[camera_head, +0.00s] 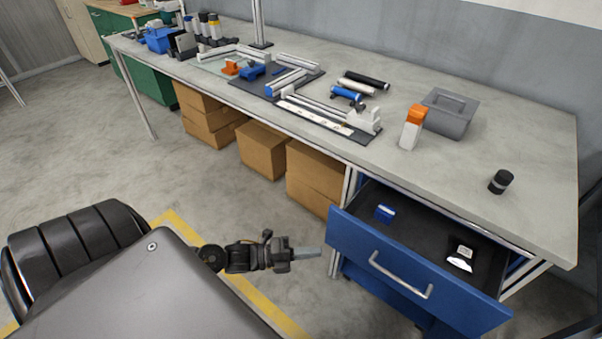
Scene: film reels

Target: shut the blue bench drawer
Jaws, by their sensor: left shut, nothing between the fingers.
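The blue bench drawer (350,235) is pulled out under the right end of the workbench. Its front carries a grey bar handle (400,276). Inside its dark tray lie a small blue item (385,213) and a white and black item (461,257). My left gripper (318,252) is shut and empty. It points right, just left of the drawer front's left end in the picture; I cannot tell whether it touches. My right gripper is not in view.
The grey workbench (520,130) holds a grey box (450,113), an orange-topped white bottle (411,128), a black cylinder (501,181) and splicing gear. Cardboard boxes (262,150) stand beneath it. Floor to the left is open, with yellow tape (255,298).

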